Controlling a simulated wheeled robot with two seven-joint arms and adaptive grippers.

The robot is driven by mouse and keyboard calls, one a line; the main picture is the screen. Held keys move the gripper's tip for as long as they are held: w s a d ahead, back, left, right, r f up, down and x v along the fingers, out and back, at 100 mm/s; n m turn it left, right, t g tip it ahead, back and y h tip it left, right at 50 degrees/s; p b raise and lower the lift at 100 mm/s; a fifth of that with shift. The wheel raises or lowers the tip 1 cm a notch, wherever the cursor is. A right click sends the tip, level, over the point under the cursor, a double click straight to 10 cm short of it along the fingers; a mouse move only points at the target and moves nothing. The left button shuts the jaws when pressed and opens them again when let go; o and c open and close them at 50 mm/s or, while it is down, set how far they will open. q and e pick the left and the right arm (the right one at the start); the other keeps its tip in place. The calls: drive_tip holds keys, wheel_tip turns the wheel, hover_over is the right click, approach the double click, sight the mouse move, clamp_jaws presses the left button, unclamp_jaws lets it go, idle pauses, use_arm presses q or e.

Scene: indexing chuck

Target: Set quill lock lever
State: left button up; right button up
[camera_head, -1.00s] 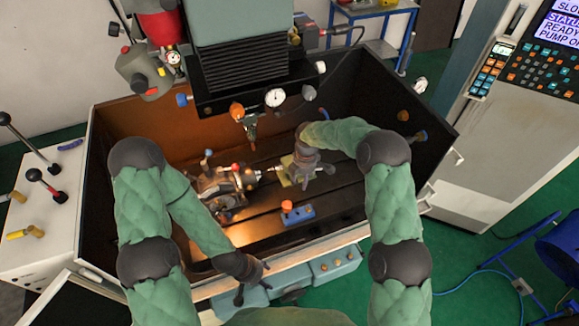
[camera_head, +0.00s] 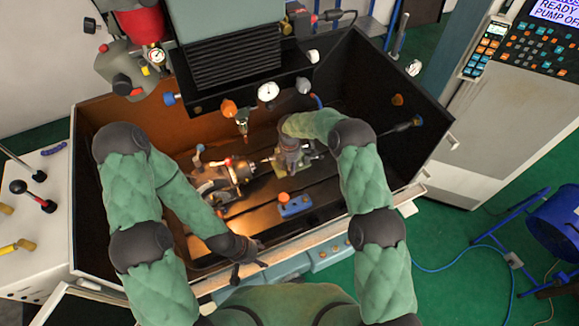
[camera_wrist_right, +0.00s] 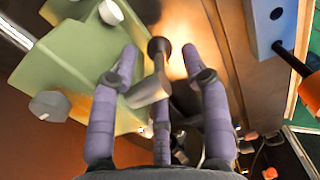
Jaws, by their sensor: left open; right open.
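A pale green tailstock body (camera_wrist_right: 70,75) fills the left of the right wrist view. A small lever (camera_wrist_right: 152,86) with a grey tapered handle and a dark round end stands beside it, which looks like the quill lock lever. In the head view my right gripper (camera_head: 289,160) covers most of the tailstock, and the lever is hidden there. My left gripper (camera_head: 246,270) is open and empty at the front edge of the machine tray.
The indexing chuck (camera_head: 218,178) sits left of the tailstock. A blue box with an orange button (camera_head: 294,205) lies in front; the blue box also shows in the right wrist view (camera_wrist_right: 270,25). The machine head (camera_head: 235,55) with dials overhangs the tray behind.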

use_arm(q)
drive_tip(key=shift+r, duration=0.1)
use_arm(e)
drive_tip(key=shift+f, duration=0.95)
clamp_jaws()
drive_tip(key=shift+w+h+b, duration=0.1)
drive_tip(key=shift+h+b, duration=0.2)
drive_tip(key=shift+b, duration=0.4)
use_arm(q)
wheel_tip(320, 180, down, 9)
drive_tip(key=b, duration=0.7)
drive_tip(key=shift+f+b, duration=0.2)
drive_tip(key=shift+b, duration=0.2)
use_arm(e)
drive_tip(key=t+h, duration=0.1)
drive_tip(key=h, duration=0.1)
drive_tip(key=d+t+h, duration=0.1)
drive_tip(key=h, duration=0.1)
drive_tip(key=shift+w, duration=0.2)
use_arm(q)
drive_tip(key=shift+f+b, duration=0.85)
use_arm(e)
drive_tip(key=shift+d+r+t+h, duration=0.1)
drive_tip(key=shift+r+t+h, duration=0.2)
drive_tip(key=shift+h, duration=0.4)
use_arm(q)
drive_tip(key=shift+f, duration=0.25)
use_arm(e)
drive_tip(key=shift+w+r, duration=0.1)
drive_tip(key=shift+h, duration=0.3)
